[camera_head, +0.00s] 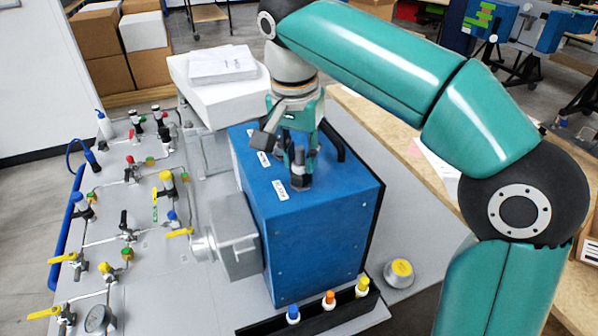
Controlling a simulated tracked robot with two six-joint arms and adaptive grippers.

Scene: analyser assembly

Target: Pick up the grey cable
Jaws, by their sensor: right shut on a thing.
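My right gripper (287,153) reaches down from above to the top of the blue analyser box (322,222). Its fingers are shut on a small dark grey upright piece (300,172) at the box top, which looks like the plug end of the grey cable. The fingers hide part of this piece, and I cannot make out a length of cable running from it. It appears to touch or nearly touch the box top. My left gripper is not in view.
A panel (140,240) with valves and fittings lies to the left. A black tray (318,318) with small capped bottles stands in front of the box. A yellow-topped round part (400,272) is at right. A black handle (333,142) rises behind the gripper.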

